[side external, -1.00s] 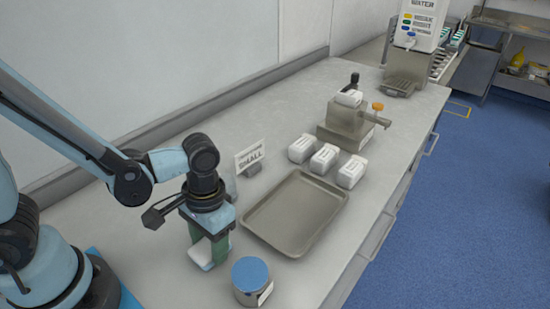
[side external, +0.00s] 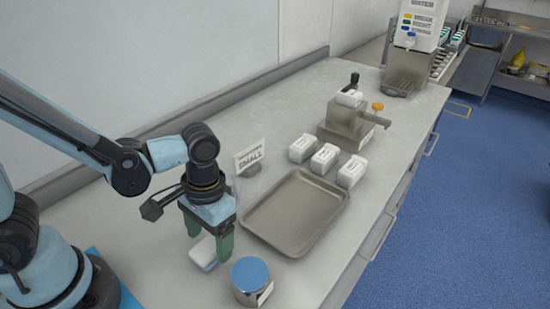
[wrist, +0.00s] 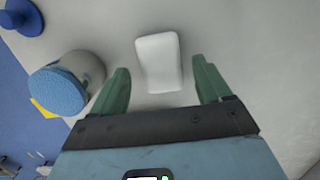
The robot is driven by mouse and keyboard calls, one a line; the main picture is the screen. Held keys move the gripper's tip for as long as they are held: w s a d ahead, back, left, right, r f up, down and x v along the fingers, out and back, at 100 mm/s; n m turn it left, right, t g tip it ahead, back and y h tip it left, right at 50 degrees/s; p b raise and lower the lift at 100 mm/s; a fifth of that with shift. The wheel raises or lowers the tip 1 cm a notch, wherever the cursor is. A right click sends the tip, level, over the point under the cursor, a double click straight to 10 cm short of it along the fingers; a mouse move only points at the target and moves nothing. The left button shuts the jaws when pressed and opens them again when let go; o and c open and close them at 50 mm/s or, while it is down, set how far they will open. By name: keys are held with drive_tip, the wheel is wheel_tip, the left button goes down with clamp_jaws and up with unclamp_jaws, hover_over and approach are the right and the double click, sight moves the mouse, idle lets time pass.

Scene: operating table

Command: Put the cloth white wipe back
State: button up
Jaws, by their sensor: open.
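A white block with rounded edges (side external: 204,253), which looks like the cloth white wipe, lies on the counter below my gripper (side external: 209,244). It also shows in the wrist view (wrist: 160,62), ahead of and between the two green fingers of my gripper (wrist: 160,70), with gaps on both sides. My gripper is open and empty, its fingertips just above the block.
A round can with a blue lid (side external: 250,274) stands close to the right of my gripper. An empty metal tray (side external: 296,212) lies beyond it. A small sign (side external: 250,157), three white packs (side external: 323,158) and a metal device (side external: 345,124) stand farther back.

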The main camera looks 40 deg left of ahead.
wheel_tip(320, 180, up, 10)
drive_tip(key=w, duration=0.1)
drive_tip(key=w+a+r+t, duration=0.1)
drive_tip(key=w+a+t, duration=0.3)
drive_tip(key=a+t, duration=0.4)
drive_tip(key=shift+w+a+r+t, duration=0.3)
drive_tip(key=shift+w+a, duration=0.05)
drive_tip(key=shift+a, duration=0.85)
